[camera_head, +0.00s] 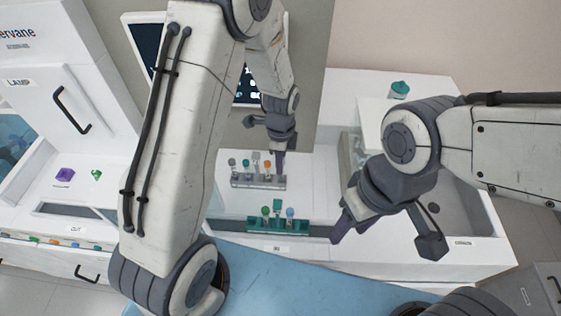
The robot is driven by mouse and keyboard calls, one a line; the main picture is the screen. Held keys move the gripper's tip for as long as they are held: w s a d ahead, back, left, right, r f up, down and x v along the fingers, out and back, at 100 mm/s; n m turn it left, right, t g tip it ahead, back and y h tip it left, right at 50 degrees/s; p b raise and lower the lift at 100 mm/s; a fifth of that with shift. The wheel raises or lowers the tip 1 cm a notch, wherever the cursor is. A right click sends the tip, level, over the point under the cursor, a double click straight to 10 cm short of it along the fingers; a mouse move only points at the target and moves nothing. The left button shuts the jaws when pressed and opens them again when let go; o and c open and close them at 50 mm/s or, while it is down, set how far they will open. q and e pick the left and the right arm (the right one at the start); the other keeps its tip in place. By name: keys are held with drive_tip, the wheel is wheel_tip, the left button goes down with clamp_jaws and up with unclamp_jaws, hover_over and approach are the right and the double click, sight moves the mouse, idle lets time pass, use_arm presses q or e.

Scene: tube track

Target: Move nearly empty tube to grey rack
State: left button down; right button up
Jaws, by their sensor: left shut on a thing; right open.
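The grey rack (258,183) stands on the white worktop and holds several upright tubes with grey, teal and orange caps. I cannot tell whether that tube touches the rack. Fill levels are too small to tell. My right gripper (340,228) is open and empty, to the right of the green rack.
A screen (247,88) stands behind the racks. At left are a white cabinet marked LAMP (60,105), a purple item (65,174) and a small green item (96,175). A teal-capped container (399,90) stands at the back right. Worktop left of the green rack is clear.

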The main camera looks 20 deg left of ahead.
use_arm(q)
drive_tip(key=shift+f, duration=0.3)
idle(0.4)
drive_tip(key=shift+f+b, duration=0.45)
drive_tip(key=shift+b, duration=0.05)
drive_tip(key=shift+f, duration=0.25)
drive_tip(key=shift+f+b, duration=0.45)
drive_tip(key=c, duration=0.7)
unclamp_jaws()
drive_tip(key=shift+o, duration=0.2)
drive_tip(key=shift+r, duration=0.15)
